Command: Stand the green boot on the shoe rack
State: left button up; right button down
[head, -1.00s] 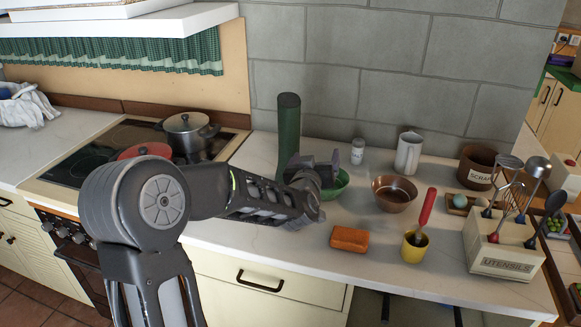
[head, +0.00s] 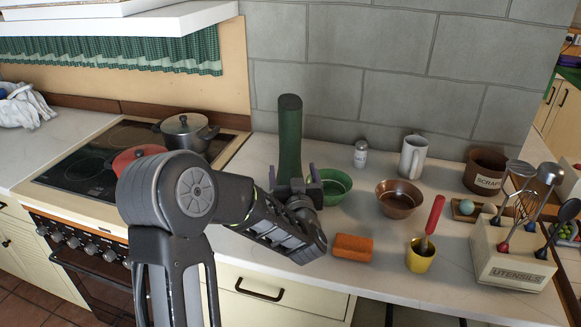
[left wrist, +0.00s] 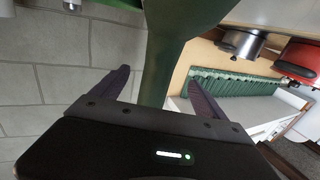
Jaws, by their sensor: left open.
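The green boot (head: 289,135) shows as a tall, dark green upright shaft on the counter, near the back wall. Its lower part is hidden behind my left gripper in the head view. My left gripper (head: 293,178) is open in front of it, with one purple finger to each side of the lower shaft. In the left wrist view, the boot (left wrist: 163,65) stands between the open fingers of the gripper (left wrist: 158,92), with gaps on both sides, and widens toward the picture's top. No shoe rack is in view. My right gripper is not in view.
A green bowl (head: 334,187) stands close right of my gripper. An orange block (head: 352,247), brown bowl (head: 398,201), yellow cup (head: 419,257), white mug (head: 412,157), shaker (head: 361,154) and utensil holder (head: 510,265) stand further right. A stove with pots (head: 187,133) is left.

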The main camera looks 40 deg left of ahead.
aim_at(291, 157)
pick_arm(q)
jog(key=shift+x, duration=1)
jog(key=shift+w+a+r+p, duration=0.1)
jog(key=shift+w+a+p, duration=0.2)
jog(key=shift+p, duration=0.15)
jog(key=p+x, duration=0.1)
jog(key=x, duration=0.2)
jog(key=shift+w+a+p, duration=0.1)
jog(key=shift+w+p, duration=0.15)
jog(key=shift+p, duration=0.05)
jog(key=shift+w+a, duration=0.3)
jog(key=shift+w, duration=0.05)
jog(key=shift+c, duration=0.3)
